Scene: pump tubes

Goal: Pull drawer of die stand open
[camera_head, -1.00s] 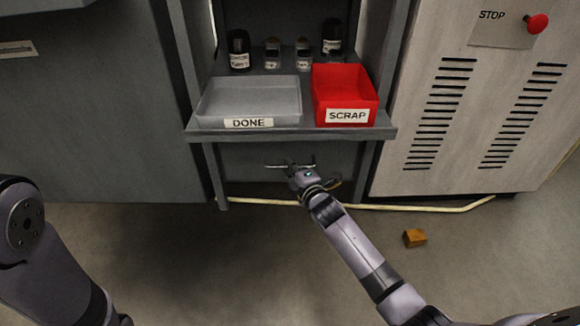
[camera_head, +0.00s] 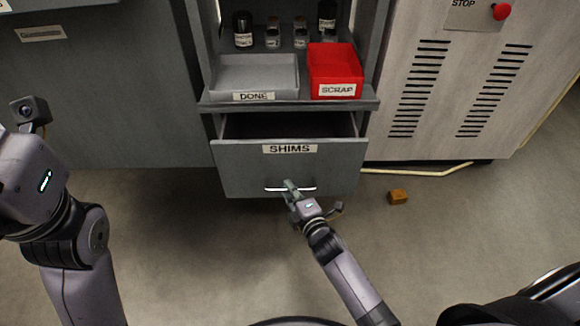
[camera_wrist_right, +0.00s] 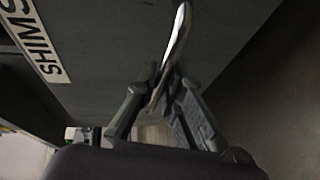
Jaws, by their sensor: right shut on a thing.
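The drawer (camera_head: 240,168) of the grey die stand (camera_head: 215,107) is pulled partly out, below the shelf with the trays. Its front carries a SHIMS label (camera_head: 290,149), and the dark inside shows behind the front's top edge. My right gripper (camera_head: 290,186) is shut on the drawer's thin metal handle (camera_head: 309,188), near its middle. In the right wrist view the fingers (camera_wrist_right: 160,92) close around the bright handle (camera_wrist_right: 179,35), beside the drawer front. My left wrist is at the left edge of the head view; its fingertips are not visible.
A grey DONE tray (camera_head: 255,75) and a red SCRAP bin (camera_head: 334,65) stand on the shelf above the drawer. Several bottles stand behind them. A vented cabinet (camera_head: 448,80) is at the right. A small orange-brown block (camera_head: 398,196) lies on otherwise open floor.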

